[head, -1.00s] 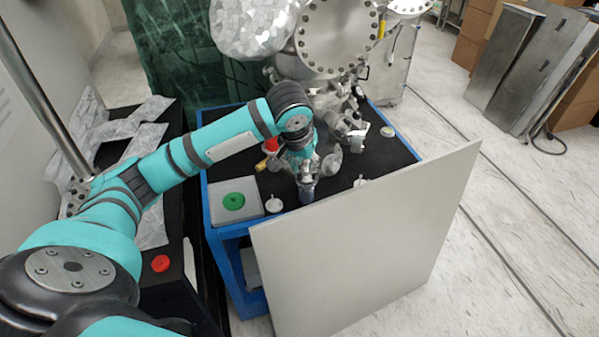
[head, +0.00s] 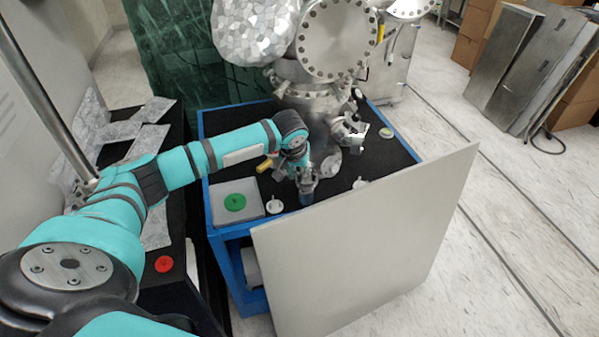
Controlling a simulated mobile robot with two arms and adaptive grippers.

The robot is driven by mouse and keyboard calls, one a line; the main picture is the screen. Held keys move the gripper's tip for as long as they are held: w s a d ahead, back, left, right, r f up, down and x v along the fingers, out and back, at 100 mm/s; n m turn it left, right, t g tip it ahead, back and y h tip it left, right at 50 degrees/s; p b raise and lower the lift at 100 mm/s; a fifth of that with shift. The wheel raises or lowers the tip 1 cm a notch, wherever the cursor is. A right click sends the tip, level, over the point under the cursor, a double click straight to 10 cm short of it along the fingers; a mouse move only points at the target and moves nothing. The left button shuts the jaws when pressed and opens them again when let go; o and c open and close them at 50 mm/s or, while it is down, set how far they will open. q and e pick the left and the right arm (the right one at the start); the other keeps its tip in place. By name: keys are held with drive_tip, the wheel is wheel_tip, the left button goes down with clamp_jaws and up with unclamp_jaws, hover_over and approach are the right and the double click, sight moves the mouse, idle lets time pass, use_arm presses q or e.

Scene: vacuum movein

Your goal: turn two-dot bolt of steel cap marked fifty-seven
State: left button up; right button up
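A large round steel flange (head: 337,38) with bolts around its rim faces me on the steel vacuum vessel (head: 308,105). A smaller steel flange (head: 410,6) is at its upper right. No number or dot mark is readable, so I cannot tell which cap is marked fifty-seven or which bolt has two dots. My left gripper (head: 306,188) points down over the front of the black cart top, below the vessel. A small dark bluish-grey piece shows at its tips; whether the fingers grip it is too small to tell. My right gripper is out of view.
The blue cart (head: 223,246) has a black top (head: 385,157). On it are a grey box with a green disc (head: 235,202) and small white discs (head: 274,204). A pale panel (head: 365,250) leans at the front. A red disc (head: 164,263) lies left.

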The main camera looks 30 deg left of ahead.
sight(300, 175)
use_arm(q)
drive_tip(key=shift+x, duration=1.75)
clamp_jaws()
